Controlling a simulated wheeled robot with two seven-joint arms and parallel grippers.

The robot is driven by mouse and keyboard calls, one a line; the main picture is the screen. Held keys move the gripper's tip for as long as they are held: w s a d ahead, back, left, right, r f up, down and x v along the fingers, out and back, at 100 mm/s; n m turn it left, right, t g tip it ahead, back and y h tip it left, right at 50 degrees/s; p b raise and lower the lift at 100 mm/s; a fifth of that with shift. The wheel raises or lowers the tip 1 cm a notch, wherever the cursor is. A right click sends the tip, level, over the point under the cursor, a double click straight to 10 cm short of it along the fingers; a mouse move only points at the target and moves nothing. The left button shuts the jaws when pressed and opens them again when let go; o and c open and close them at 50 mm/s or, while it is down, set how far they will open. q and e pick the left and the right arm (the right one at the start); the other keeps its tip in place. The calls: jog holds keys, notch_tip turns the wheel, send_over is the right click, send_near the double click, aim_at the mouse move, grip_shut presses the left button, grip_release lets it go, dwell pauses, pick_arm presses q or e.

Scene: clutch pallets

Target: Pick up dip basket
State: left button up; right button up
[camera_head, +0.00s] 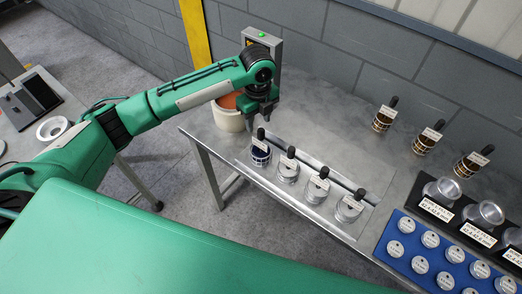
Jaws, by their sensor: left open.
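A small dip basket (260,153) with a black upright handle and a white tag stands at the left end of a row on the metal table. Three similar tagged holders with black handles (288,170) stand to its right in the same row. Three more wire baskets (428,140) with black handles and tags stand farther back at the right. My left gripper (259,118) points down, open, just above the handle of the leftmost basket. The gap between its fingers and the handle is hard to judge. My right gripper is not in view.
A cream tub (228,117) with orange contents stands beside my left gripper, partly hidden by it. A grey box with a green button (264,48) stands behind. A blue tray (398,264) of round lids and black labelled stands (434,207) fill the right. The middle table surface is clear.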

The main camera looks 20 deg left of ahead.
aim_at(261, 129)
pick_arm(q)
jog(key=shift+s+d+f+p, duration=0.1)
jog(key=shift+d+f+p, duration=0.05)
jog(key=shift+f+p, duration=0.25)
jog(key=f, duration=0.1)
jog(key=f+p, duration=0.1)
jog(key=f, duration=0.1)
jog(key=shift+s+d+f+p, duration=0.1)
jog(key=shift+d+f+p, duration=0.05)
jog(key=shift+d+p, duration=0.15)
jog(key=shift+f, duration=0.5)
grip_shut()
dwell(0.4)
jog(key=shift+w+r, duration=0.2)
